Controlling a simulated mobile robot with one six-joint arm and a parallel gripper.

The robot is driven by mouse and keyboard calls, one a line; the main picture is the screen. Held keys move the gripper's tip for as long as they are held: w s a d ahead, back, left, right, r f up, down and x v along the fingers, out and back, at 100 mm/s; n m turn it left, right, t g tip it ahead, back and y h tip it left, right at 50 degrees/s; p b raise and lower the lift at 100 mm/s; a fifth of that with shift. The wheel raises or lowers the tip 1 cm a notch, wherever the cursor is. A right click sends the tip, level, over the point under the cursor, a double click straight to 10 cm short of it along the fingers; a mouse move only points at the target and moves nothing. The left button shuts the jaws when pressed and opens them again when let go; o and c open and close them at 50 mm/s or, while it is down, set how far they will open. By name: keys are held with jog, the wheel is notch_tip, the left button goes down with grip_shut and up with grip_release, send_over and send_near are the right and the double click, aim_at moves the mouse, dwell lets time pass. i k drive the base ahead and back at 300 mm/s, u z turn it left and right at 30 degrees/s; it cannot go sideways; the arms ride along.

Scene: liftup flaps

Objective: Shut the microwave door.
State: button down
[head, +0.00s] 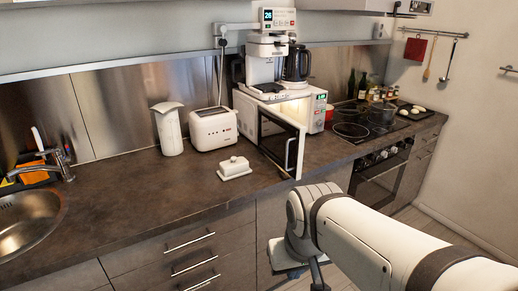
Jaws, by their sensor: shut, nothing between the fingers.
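The white microwave (318,112) stands on the dark counter, with its control panel on the right of its front. Its door (272,138) is open and swung out toward the counter's front edge. The door's dark window and white frame face left, and its handle (288,154) is near the free edge. The lit interior shows above and behind the door. My white arm reaches in from the lower right, below and right of the door, apart from it in the picture. My gripper is not clearly visible, so its distance from the door cannot be told.
A coffee machine (267,60) with a dark jug (297,63) stands on the microwave. A toaster (213,128), a white canister (168,128) and a butter dish (235,168) are to the left. The stove (372,120) with a pot is to the right. The front counter at left is clear.

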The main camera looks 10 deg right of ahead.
aim_at(275, 131)
jog(key=u, duration=0.05)
jog(key=i, duration=1)
jog(key=z, duration=0.05)
